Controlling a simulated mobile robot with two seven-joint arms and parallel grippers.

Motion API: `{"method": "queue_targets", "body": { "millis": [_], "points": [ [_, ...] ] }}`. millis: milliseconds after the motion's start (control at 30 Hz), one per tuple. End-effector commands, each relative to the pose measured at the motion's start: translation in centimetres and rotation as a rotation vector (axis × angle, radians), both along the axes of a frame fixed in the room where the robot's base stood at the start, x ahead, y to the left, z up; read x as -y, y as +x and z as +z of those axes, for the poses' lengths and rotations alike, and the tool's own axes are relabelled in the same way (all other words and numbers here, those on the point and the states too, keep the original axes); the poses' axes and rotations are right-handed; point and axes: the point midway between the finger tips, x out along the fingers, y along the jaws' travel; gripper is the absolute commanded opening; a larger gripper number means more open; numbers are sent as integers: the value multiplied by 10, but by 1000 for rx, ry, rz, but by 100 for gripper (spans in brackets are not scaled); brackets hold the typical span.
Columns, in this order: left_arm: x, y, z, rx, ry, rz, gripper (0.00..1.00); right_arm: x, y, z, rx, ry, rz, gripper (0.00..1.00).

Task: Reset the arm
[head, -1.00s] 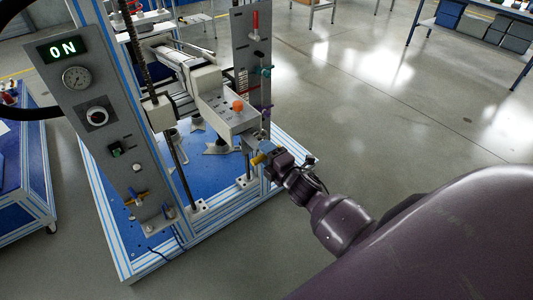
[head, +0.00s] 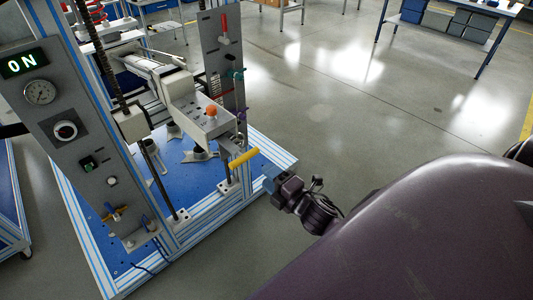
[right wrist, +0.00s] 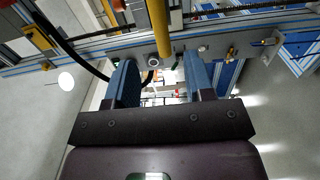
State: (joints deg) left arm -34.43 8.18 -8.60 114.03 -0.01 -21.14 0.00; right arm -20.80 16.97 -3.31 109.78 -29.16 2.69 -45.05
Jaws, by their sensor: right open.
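The test machine stands at the left of the head view, with a grey control panel (head: 75,125) and a lit "ON" display (head: 24,64). A grey arm-like unit (head: 200,118) with an orange knob (head: 211,110) sits inside its frame. A yellow handle (head: 243,158) sticks out at the unit's lower front. My right gripper (head: 268,177) is just right of and below this handle, apart from it. In the right wrist view, its two blue fingers (right wrist: 160,78) are spread and empty, and the yellow handle (right wrist: 163,30) is beyond them. My left gripper is out of view.
The machine's blue base plate (head: 213,168) has a striped aluminium edge close to my right gripper. A table with bins (head: 450,22) stands far off at the upper right. The grey floor (head: 360,110) between them is clear.

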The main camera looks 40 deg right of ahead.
Motion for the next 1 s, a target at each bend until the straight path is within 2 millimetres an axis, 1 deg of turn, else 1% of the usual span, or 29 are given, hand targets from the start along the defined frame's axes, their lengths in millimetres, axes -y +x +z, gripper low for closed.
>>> {"method": "queue_targets", "body": {
  "millis": [467, 567, 633, 667, 767, 867, 900, 967, 1000],
  "points": [
    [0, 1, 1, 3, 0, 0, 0, 0, 0, 0, 0, 1, 0, 48],
    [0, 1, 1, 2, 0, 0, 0, 0, 0, 0, -5, 33, -3, 48],
    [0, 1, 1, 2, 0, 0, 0, 3, 1, -3, -25, 100, -20, 48],
    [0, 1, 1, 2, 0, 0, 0, 4, 1, -4, -37, 150, -31, 48],
    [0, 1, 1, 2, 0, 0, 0, 7, 0, -11, -95, 389, -85, 48],
    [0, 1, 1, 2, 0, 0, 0, 2, -9, -27, -182, 698, -163, 48],
    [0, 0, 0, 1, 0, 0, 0, -2, -18, -38, -224, 827, -202, 48],
    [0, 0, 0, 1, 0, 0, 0, -11, -33, -54, -289, 1015, -265, 48],
    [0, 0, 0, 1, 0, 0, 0, -18, -45, -65, -333, 1134, -309, 48]
  ]
}}
